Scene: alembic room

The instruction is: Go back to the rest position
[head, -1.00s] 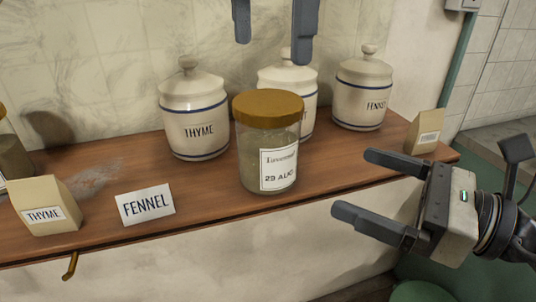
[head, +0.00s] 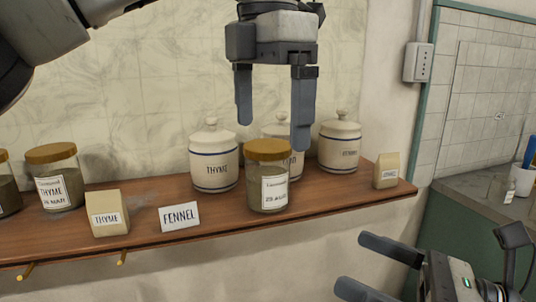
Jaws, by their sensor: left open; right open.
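My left gripper (head: 272,108) hangs in the upper middle of the head view, fingers pointing down. It is open and empty, in front of the wall and above the glass jar with the wooden lid (head: 268,192). My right gripper (head: 372,268) is at the lower right, fingers pointing left. It is open and empty, below and in front of the shelf. The jar stands on the wooden shelf (head: 330,203) and touches neither gripper.
Behind the jar stand white canisters, one marked THYME (head: 213,160), one partly hidden (head: 280,128), and one at right (head: 340,147). A FENNEL card (head: 180,217), a THYME packet (head: 107,214), another packet (head: 386,171) and a THYME jar (head: 55,185) share the shelf. A counter (head: 480,195) is at right.

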